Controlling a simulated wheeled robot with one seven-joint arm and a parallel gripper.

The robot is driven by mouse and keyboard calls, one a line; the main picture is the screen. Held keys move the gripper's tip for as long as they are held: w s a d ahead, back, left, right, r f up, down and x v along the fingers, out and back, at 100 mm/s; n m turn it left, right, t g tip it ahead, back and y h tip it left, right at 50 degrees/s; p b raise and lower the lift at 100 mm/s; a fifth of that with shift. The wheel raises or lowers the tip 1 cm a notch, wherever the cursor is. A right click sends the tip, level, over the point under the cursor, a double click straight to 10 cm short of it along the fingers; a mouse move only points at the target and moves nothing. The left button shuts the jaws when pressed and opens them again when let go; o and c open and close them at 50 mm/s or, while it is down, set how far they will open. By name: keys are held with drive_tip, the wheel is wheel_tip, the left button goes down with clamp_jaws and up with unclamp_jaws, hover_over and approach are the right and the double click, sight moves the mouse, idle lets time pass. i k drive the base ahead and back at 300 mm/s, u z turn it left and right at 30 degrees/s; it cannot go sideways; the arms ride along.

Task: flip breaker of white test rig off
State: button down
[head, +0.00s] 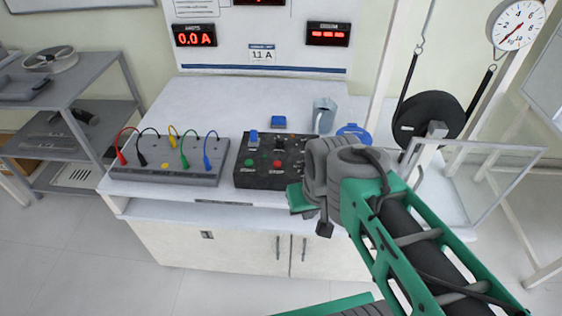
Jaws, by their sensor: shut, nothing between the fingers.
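The white test rig (215,103) is a bench with a back panel and red displays. My gripper (299,199) is at the box's front right corner, over the bench's front edge, shut and empty. Its fingers are mostly hidden by my wrist, which also covers the box's right end.
A grey terminal box (170,175) with several coloured leads sits left of the control box. A grey-blue mug (324,115) and a small blue block (278,121) stand behind it. A black disc weight (428,118) hangs at right near a clear panel (490,175). The bench's back left is clear.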

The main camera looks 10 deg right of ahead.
sight(254, 132)
drive_tip(key=z, duration=0.05)
drive_tip(key=k, duration=0.55)
drive_tip(key=u, duration=0.6)
drive_tip(key=i, duration=1.4)
drive_tip(key=z, duration=0.75)
